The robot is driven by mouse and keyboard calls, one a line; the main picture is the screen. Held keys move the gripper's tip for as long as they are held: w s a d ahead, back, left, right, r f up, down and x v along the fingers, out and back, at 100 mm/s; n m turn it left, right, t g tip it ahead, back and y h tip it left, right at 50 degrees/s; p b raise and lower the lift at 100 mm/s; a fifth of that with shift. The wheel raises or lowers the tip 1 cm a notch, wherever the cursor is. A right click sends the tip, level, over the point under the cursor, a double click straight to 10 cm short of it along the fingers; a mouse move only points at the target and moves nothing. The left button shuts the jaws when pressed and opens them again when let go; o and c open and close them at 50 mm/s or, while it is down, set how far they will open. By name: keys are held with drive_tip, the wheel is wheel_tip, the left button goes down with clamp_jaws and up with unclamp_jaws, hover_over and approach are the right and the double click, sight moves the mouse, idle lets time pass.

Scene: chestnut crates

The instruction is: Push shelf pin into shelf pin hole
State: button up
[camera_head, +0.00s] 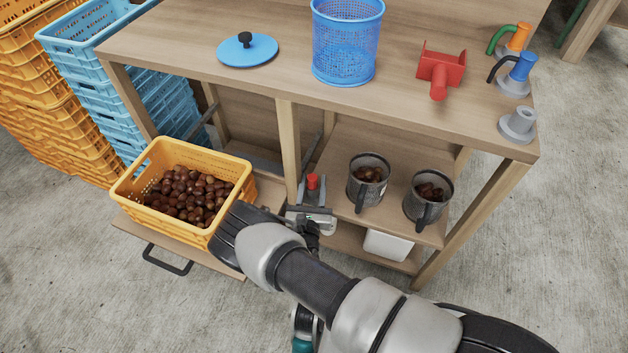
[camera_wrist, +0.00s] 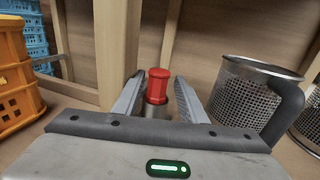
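The shelf pin, with a red knob (camera_head: 312,181) on a grey metal cylinder, stands upright on the lower shelf (camera_head: 340,205), just right of a wooden post. In the wrist view, the red knob (camera_wrist: 158,84) is between the two fingers of my gripper (camera_wrist: 158,96). The fingers are spread on either side of the pin, with a visible gap at the right finger; my gripper (camera_head: 312,192) looks open around it. The pin's lower end and the shelf pin hole are hidden.
Two mesh mugs (camera_head: 367,182) (camera_head: 428,198) with chestnuts stand close right of my gripper. A yellow crate (camera_head: 160,222) of chestnuts sits left on a pulled-out board. The tabletop (camera_head: 210,50) overhangs above, carrying a blue basket (camera_head: 346,45) and a red part (camera_head: 440,70).

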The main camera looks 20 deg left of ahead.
drive_tip(key=s+d+p, duration=0.3)
drive_tip(key=s, duration=1.3)
drive_tip(key=shift+s, duration=0.15)
